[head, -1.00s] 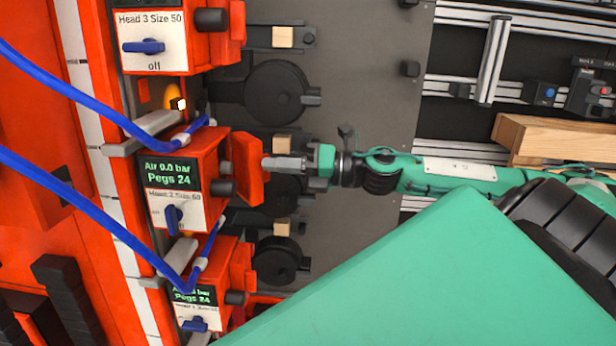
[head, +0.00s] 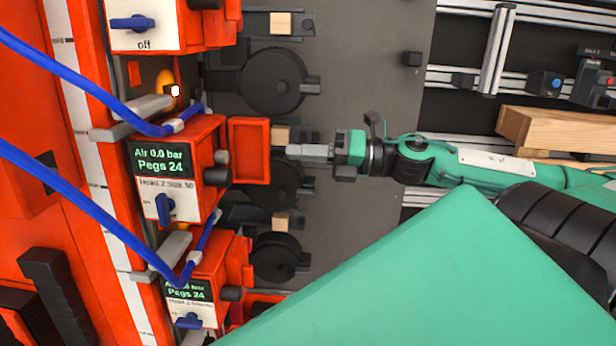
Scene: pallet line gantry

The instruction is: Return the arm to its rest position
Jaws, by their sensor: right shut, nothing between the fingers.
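My right gripper (head: 308,151) comes in from the right on a green arm (head: 480,171). Its grey fingers are shut and empty, pointing left. The fingertips are a little to the right of the open red tray (head: 250,151) on the middle orange head unit (head: 178,170), with a gap between them. This unit's display reads "Air 0.0 bar, Pegs 24", and a blue valve handle (head: 165,208) sits on its white label. My left gripper is not in view.
Similar units stand above (head: 150,25) and below (head: 195,285). Blue hoses (head: 85,85) cross at left. Black round parts (head: 272,82) and small wooden blocks sit on the grey plate (head: 370,90). Wooden beams (head: 560,140) and aluminium rails (head: 495,50) are at right.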

